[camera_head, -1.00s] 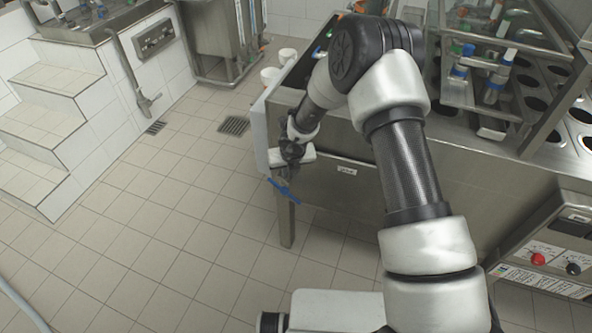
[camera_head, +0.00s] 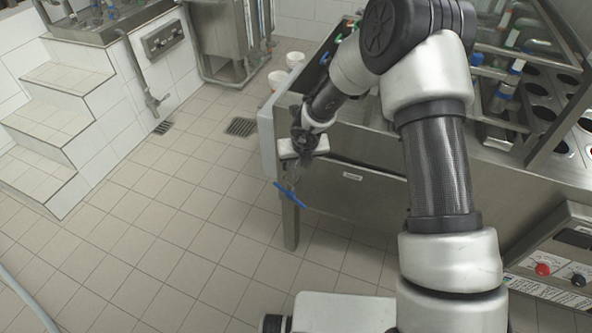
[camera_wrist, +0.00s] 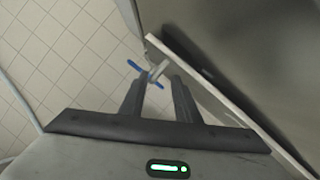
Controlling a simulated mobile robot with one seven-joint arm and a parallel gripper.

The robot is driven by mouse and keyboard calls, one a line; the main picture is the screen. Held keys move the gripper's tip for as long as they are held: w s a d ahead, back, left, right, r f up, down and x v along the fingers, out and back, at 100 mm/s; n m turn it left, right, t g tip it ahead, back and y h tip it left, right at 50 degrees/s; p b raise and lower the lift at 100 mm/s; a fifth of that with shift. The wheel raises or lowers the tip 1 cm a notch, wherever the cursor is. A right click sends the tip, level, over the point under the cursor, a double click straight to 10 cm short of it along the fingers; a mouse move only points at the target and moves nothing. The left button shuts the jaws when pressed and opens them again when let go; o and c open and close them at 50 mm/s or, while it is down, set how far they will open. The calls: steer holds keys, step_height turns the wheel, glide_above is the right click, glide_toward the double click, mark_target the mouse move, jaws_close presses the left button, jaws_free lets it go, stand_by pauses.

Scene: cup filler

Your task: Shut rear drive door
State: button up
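The rear drive door appears to be the steel panel with a small white label (camera_head: 372,192) on the near side of the machine. A dark gap shows along its upper edge. In the wrist view a steel panel (camera_wrist: 230,60) with a pale edge stands at a slant right of my fingers. A blue lever (camera_head: 290,194) with a metal fitting hangs by the machine's left corner. My gripper (camera_head: 290,172) is just above it. In the wrist view my gripper (camera_wrist: 160,78) is open, its fingers apart, with the blue lever (camera_wrist: 134,67) just beyond the tips. Contact cannot be told.
A machine leg (camera_head: 290,225) stands below the lever. A control panel with a red knob (camera_head: 543,269) is at the lower right. Tiled steps (camera_head: 45,130) are at the left, white buckets (camera_head: 278,79) behind the machine. The tiled floor between is clear.

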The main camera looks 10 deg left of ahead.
steer(key=s+a+p+v, duration=0.1)
steer(key=p+v, duration=0.1)
steer(key=v, duration=0.8)
steer(key=shift+d+r+p, duration=0.2)
steer(key=shift+p, duration=0.1)
steer(key=shift+s, duration=0.15)
